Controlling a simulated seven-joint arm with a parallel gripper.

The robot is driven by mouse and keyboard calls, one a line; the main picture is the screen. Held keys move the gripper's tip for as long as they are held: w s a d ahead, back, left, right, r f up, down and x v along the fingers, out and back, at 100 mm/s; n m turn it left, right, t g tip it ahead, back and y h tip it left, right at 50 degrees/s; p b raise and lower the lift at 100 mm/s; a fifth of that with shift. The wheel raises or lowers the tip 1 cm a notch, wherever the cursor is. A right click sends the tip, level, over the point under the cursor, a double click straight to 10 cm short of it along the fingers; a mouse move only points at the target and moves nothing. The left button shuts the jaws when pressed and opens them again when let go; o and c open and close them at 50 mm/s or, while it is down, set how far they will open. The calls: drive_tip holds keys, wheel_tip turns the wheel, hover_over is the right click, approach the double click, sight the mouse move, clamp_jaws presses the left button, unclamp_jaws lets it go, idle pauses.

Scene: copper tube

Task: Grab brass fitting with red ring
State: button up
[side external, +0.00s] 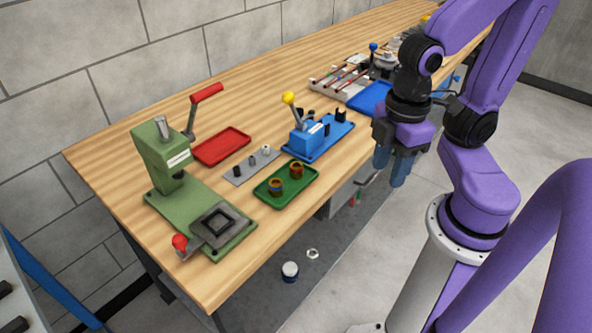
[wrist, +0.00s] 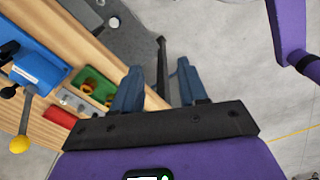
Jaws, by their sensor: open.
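The brass fitting with a red ring (side external: 296,170) stands in a small green tray (side external: 262,194) near the front edge of the workbench. A second brass fitting with a bluish ring (side external: 275,187) stands beside it in the same tray. My gripper (side external: 391,170) is open and empty, fingers pointing down, to the right of the tray and apart from it. In the wrist view the open fingers (wrist: 160,68) appear over the floor beyond the bench edge. The green tray (wrist: 103,82) shows there left of the fingers, its fittings small and partly hidden by the left finger.
A green press (side external: 165,165) stands left of the tray. A blue lever fixture (side external: 310,138) with a yellow knob stands behind it. A grey plate with pegs (side external: 252,164) and a red tray (side external: 222,146) lie nearby. Bare wood (side external: 110,165) shows at left.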

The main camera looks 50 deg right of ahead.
drive_tip(key=shift+f, duration=0.1)
idle(0.3)
drive_tip(key=n+t+h, duration=0.6)
drive_tip(key=n+t, duration=0.6)
drive_tip(key=n, duration=0.7)
approach(299, 169)
drive_tip(key=shift+w+d+f, duration=0.4)
drive_tip(key=shift+w+d, duration=0.1)
drive_tip(key=shift+w, duration=0.1)
drive_tip(key=shift+w+d+f, duration=0.45)
drive_tip(key=shift+w, duration=0.15)
drive_tip(key=shift+y, duration=0.3)
drive_tip(key=shift+x, duration=3.35)
drive_tip(key=shift+w+a+r, duration=0.1)
drive_tip(key=shift+a+r, duration=0.05)
clamp_jaws()
drive_tip(key=shift+r, duration=0.15)
